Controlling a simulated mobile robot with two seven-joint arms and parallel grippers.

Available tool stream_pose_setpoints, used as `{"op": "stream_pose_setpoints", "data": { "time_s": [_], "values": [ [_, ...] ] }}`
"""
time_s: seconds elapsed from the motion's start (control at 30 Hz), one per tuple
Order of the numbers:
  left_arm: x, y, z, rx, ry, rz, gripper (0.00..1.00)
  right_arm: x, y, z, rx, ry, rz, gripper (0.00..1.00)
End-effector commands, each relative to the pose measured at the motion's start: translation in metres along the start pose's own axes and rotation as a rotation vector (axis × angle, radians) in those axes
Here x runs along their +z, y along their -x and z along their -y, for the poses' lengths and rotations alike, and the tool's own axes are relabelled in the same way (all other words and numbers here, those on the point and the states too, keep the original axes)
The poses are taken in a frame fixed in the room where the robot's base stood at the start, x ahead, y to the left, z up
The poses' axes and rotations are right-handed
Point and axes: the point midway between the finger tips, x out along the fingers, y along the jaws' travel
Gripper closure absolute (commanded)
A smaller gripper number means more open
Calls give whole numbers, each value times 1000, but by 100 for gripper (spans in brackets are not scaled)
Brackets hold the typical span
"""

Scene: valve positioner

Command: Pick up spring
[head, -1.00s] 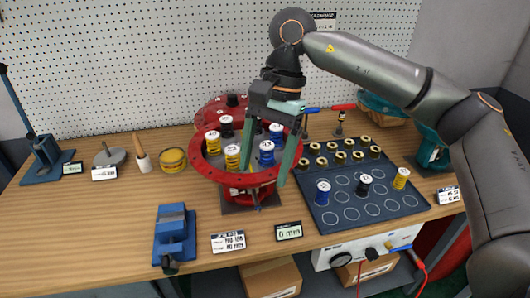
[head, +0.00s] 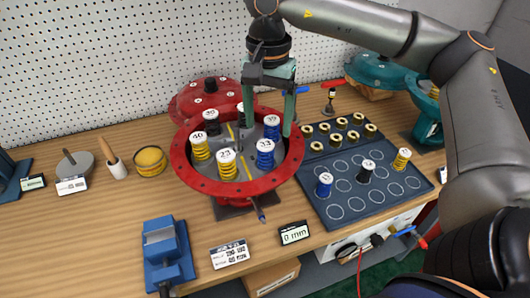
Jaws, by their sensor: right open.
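Several numbered springs stand upright in the round red housing (head: 187,177): yellow springs (head: 200,147) and (head: 227,164) at left and front, blue springs (head: 265,154) and (head: 271,128) at right, and black springs (head: 211,122) at the back. On the dark blue mat (head: 345,207) stand a blue spring (head: 324,184), a black spring (head: 366,171) and a yellow spring (head: 401,160). My right gripper (head: 268,130) is open and points down over the back right of the housing. The rear blue spring shows between its green fingers; contact cannot be told. My left gripper is out of view.
A red cover (head: 205,97) lies behind the housing. Gold-rimmed pieces (head: 340,124) fill the mat's back. A blue vise (head: 166,250) stands at front left, a yellow spool (head: 150,160) at left, and a teal housing (head: 428,118) at right.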

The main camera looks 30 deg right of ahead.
Motion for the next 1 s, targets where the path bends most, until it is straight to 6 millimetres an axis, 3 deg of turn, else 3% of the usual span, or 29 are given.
{"op": "stream_pose_setpoints", "data": {
  "time_s": [0.23, 0.5, 0.77, 1.0],
  "values": [
    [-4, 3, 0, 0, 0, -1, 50, 4, -20, -1, 2, 0, 1, 21],
    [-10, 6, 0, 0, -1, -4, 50, 10, -56, -1, 1, -1, 1, 21],
    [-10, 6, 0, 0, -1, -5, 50, 10, -61, 0, -1, -1, 1, 21],
    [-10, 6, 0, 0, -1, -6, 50, 10, -60, 0, -1, -1, 1, 46]
  ]
}}
